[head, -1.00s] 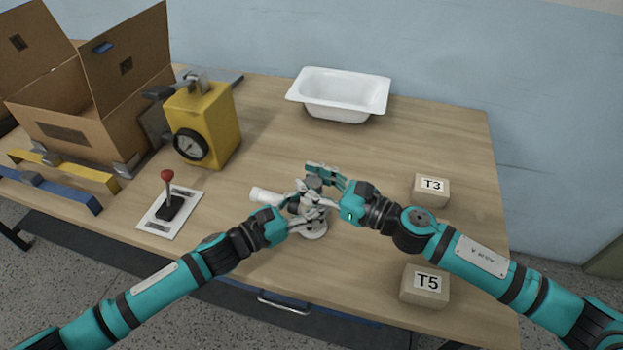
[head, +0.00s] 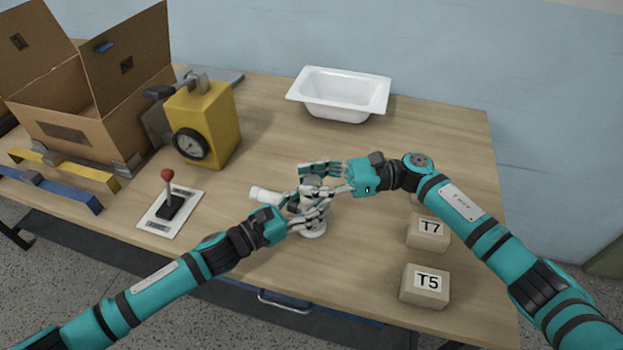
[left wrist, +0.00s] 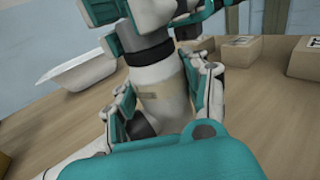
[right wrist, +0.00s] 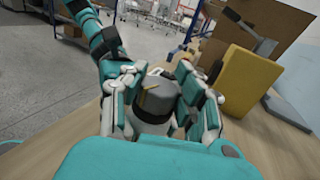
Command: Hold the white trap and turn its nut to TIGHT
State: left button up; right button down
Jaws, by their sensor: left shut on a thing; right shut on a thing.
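The white trap (head: 264,194) stands upright on the table, its side pipe pointing left and its round base showing below my grippers. My left gripper (head: 312,211) is shut around the trap's body. The left wrist view shows that white body (left wrist: 172,95) between the fingers, with a small tan mark on it. My right gripper (head: 322,178) is above the left one, shut around the grey nut (right wrist: 158,83) at the trap's top. The nut carries a yellow line in the right wrist view. Fingers hide much of the trap, and I cannot read a TIGHT mark.
A white tub (head: 340,112) stands at the back. Boxes T7 (head: 425,243) and T5 (head: 420,298) are near my right arm. A yellow gauge block (head: 214,120), a red-knobbed lever plate (head: 188,212) and an open cardboard box (head: 75,140) are at left.

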jog(key=shift+w+d, duration=0.1)
jog(key=shift+d, duration=0.05)
dwell(0.3)
jog(key=c, duration=1.3)
grip_release()
jog(key=shift+c, duration=0.2)
jog(key=o, duration=0.5)
jog(key=d, duration=0.8)
jog(key=w+d, duration=0.1)
jog(key=d, duration=0.2)
jog(key=shift+d, duration=0.4)
